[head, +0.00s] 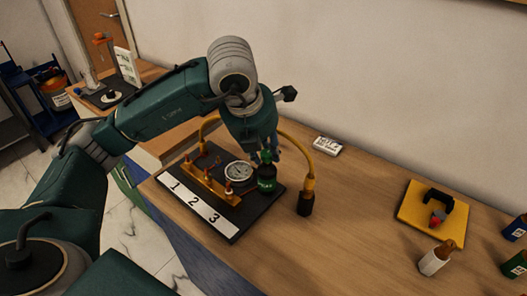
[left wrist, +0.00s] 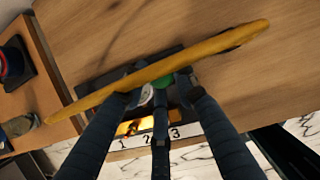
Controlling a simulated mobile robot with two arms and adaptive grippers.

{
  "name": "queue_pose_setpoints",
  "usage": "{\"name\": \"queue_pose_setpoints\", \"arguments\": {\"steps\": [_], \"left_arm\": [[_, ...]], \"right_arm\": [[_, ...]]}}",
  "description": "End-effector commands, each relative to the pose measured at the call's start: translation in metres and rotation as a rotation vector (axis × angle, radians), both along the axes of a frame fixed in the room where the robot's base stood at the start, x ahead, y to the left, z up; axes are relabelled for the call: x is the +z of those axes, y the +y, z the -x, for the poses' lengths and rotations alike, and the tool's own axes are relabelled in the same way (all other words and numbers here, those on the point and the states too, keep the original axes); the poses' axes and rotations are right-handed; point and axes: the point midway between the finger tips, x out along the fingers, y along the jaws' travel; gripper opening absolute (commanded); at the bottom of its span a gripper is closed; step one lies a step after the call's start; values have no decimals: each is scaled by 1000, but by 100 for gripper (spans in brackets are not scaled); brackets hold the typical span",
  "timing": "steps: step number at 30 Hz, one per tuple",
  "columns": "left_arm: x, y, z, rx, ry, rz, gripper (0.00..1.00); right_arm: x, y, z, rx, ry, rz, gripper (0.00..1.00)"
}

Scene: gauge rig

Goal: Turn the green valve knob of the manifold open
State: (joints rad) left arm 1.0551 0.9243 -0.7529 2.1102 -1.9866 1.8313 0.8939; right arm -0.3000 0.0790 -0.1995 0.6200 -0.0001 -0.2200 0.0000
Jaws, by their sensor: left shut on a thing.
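The manifold is a brass block (head: 213,187) with small red-tipped valves, on a dark base plate (head: 240,222) behind a white strip marked 1, 2, 3 (head: 196,207). A round white gauge (head: 238,171) stands beside it. The green valve knob (head: 266,184) is at the plate's right side. My left gripper (head: 267,151) reaches down from above and is shut on the knob's top. In the left wrist view the fingers (left wrist: 164,92) close around the green knob (left wrist: 180,80), partly hidden. My right gripper is not in view.
A yellow hose (head: 302,150) arches behind my gripper to a black end (head: 305,204); in the left wrist view the hose (left wrist: 165,65) crosses just before the fingers. The table between is clear.

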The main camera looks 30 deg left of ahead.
Motion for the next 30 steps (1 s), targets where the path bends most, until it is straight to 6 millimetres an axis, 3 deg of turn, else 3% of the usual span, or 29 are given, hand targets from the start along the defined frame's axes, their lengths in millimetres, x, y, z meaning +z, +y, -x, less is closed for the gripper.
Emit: {"name": "queue_pose_setpoints", "arguments": {"steps": [11,12,15,24,30], "left_arm": [[6,-1,-5,7,-21,7,2],[6,-1,-5,7,-21,7,30],[5,-1,-5,7,-20,7,45],[4,0,-2,6,-11,3,45],[28,0,6,6,-16,3,45]], "right_arm": [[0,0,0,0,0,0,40],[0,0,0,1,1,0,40],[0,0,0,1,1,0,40],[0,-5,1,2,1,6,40],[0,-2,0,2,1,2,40]]}}
